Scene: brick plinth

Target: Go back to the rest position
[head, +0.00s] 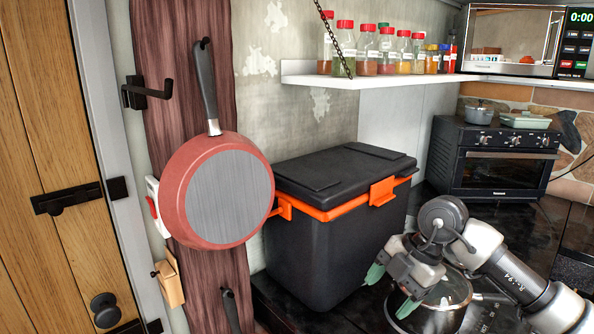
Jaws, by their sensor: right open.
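My right gripper (391,290) is at the lower right, with its arm coming in from the right edge. Its two green-tipped fingers are spread apart with nothing seen between them. It is in front of the black cooler box (335,245) and over the left side of a pot (445,312) on the dark counter. The arm and gripper hide part of the pot. I cannot tell whether the fingers touch it. My left gripper is not in view.
A red pan (218,190) hangs on a wooden board at the left, near an empty black hook (148,93). A shelf (350,81) holds several spice jars. A black oven (490,160) stands at the back right. A wooden door (50,150) is at far left.

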